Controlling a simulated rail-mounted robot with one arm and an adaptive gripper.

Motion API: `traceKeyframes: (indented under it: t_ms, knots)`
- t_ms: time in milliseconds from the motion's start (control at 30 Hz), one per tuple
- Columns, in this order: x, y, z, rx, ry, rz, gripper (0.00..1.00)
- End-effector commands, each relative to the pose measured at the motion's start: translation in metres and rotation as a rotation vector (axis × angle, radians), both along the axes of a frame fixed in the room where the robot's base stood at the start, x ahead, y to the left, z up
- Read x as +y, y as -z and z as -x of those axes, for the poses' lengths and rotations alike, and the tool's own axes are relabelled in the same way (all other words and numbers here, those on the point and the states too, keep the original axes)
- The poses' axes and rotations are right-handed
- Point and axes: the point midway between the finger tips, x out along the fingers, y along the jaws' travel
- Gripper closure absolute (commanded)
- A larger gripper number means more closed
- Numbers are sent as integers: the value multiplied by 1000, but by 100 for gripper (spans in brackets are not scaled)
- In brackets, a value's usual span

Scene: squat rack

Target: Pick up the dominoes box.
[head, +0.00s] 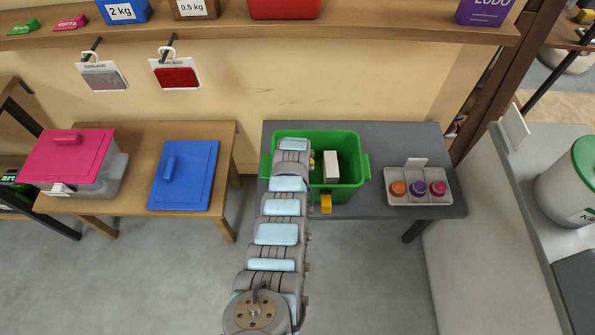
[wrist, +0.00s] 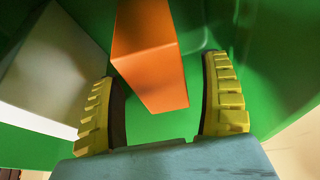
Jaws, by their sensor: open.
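Inside the green bin (head: 349,166) is a pale box (head: 331,165), standing beside my arm. In the wrist view an orange box (wrist: 150,55) and a pale grey-white box (wrist: 52,72) show inside the green bin (wrist: 265,45). No label is readable on either, so I cannot tell which is the dominoes box. My gripper (wrist: 160,68) is open, its yellow fingers reaching into the bin. The near end of the orange box lies between the fingers, with gaps on both sides. The pale box is left of the left finger. My arm hides the orange box in the head view.
The bin stands on a grey table (head: 448,200). A tray (head: 400,199) with several coloured round items is to its right. A wooden table to the left holds a blue lid (head: 186,175) and a pink-lidded container (head: 70,157). A wooden shelf (head: 370,31) runs above.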

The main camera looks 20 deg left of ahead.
Motion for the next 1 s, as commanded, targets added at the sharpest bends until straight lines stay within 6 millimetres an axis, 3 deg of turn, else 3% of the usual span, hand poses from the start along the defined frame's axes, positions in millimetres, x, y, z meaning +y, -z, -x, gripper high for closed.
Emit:
traceKeyframes:
  t_ms: [667, 700, 767, 933, 1000]
  knots:
    - [0, 5, 0, -1, 0, 0, 21]
    - [0, 5, 0, -1, 0, 0, 24]
    - [0, 5, 0, -1, 0, 0, 42]
    - [0, 5, 0, -1, 0, 0, 90]
    - [0, 5, 0, 0, 0, 0, 94]
